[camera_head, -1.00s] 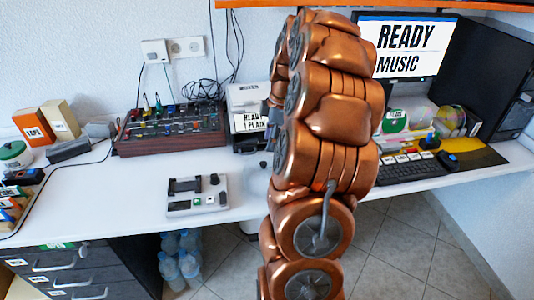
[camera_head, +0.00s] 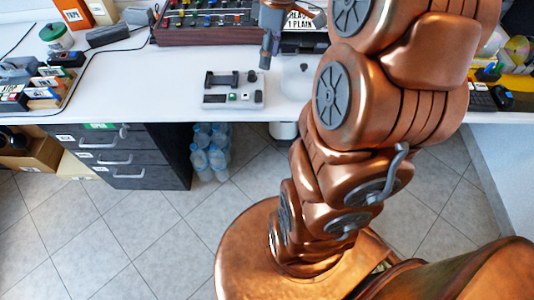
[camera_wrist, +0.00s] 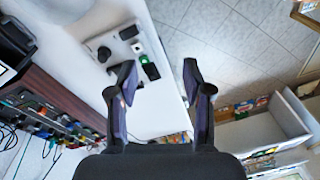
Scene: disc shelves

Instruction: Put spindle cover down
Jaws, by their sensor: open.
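My gripper (camera_head: 266,58) hangs above the white desk, just right of the small grey-white device. In the wrist view its two dark fingers (camera_wrist: 160,88) are apart, and I see nothing held between them. A pale, see-through round thing (camera_head: 298,80) stands on the desk right of my gripper in the head view. It may be the spindle cover, but its outline is faint and partly behind my arm.
The grey-white device (camera_head: 234,90) lies near the desk's front edge and also shows in the wrist view (camera_wrist: 122,48). A mixer (camera_head: 205,22) stands behind it. Dark drawers (camera_head: 150,160) and water bottles (camera_head: 210,150) are below. The desk left of the device is clear.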

